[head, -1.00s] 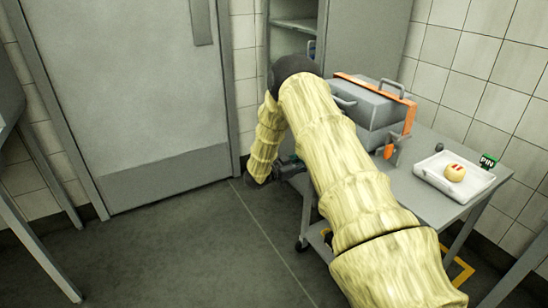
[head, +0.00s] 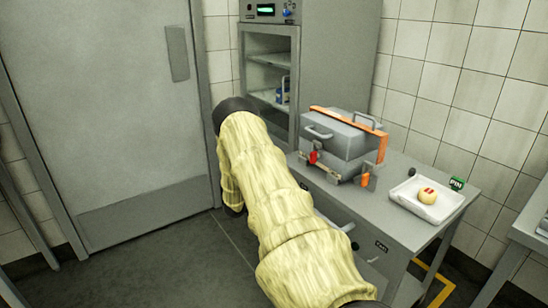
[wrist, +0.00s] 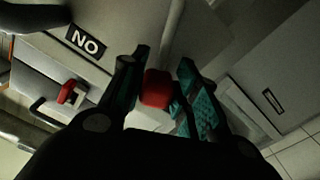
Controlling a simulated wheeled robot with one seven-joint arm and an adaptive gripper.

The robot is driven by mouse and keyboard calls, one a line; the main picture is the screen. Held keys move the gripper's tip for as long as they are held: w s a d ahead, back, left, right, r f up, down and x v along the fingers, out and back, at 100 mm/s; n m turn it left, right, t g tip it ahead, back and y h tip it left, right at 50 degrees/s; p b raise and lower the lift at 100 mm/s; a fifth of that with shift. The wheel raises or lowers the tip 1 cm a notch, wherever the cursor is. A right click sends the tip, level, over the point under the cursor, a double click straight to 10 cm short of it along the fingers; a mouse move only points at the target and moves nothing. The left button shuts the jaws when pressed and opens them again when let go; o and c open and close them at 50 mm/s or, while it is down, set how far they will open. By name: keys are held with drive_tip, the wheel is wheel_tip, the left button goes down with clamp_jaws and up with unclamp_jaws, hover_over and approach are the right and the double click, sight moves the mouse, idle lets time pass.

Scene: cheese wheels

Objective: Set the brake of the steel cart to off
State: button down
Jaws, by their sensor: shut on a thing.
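The steel cart (head: 398,235) stands right of my arm in the head view, with a dark knob and a small dark label (head: 381,246) on its front. In the wrist view my gripper (wrist: 160,90) has its two teal-padded fingers on either side of a red knob (wrist: 157,88), shut on it. I cannot tell from the frames whether this knob is the cart's brake. A dark label (wrist: 86,41) reads "NO" as pictured, perhaps "ON" upside down. In the head view my arm hides the gripper.
On the cart stand a grey case (head: 345,138) with orange trim and a white tray (head: 427,207) holding a round yellowish thing with red marks. A green sign (head: 457,183) stands by the tray. An open-shelved cabinet (head: 270,75) is behind; a door (head: 120,110) is left.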

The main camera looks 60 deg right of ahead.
drive_tip(key=shift+w+a+f, duration=0.1)
drive_tip(key=shift+w+a, duration=0.05)
drive_tip(key=shift+w, duration=0.3)
drive_tip(key=c, duration=1.1)
unclamp_jaws()
drive_tip(key=shift+f, duration=0.1)
drive_tip(key=v, duration=1.1)
drive_tip(key=shift+a, duration=0.35)
drive_tip(key=shift+w, duration=0.1)
